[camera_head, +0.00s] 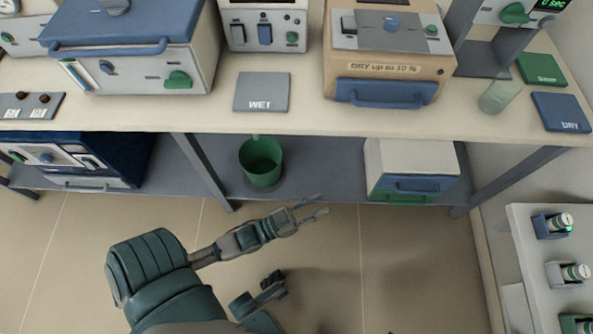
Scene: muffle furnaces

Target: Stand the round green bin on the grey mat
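The round green bin (261,163) stands upright and open at the top on the lower shelf, under the bench. It looks empty. The flat grey mat (262,92), marked WET, lies on the bench top above and behind the bin, with nothing on it. My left gripper (316,204) is in front of the shelf, to the right of and nearer than the bin. Its two thin fingers are spread, with nothing between them. A dark part (272,286) low in the picture may belong to my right gripper; its fingers cannot be made out.
On the bench, a blue-lidded furnace (130,50) and a tan furnace (388,65) flank the mat. A translucent green cup (498,96) stands near a blue DRY mat (560,112) and a green mat (542,69). A white box (410,160) sits right on the shelf.

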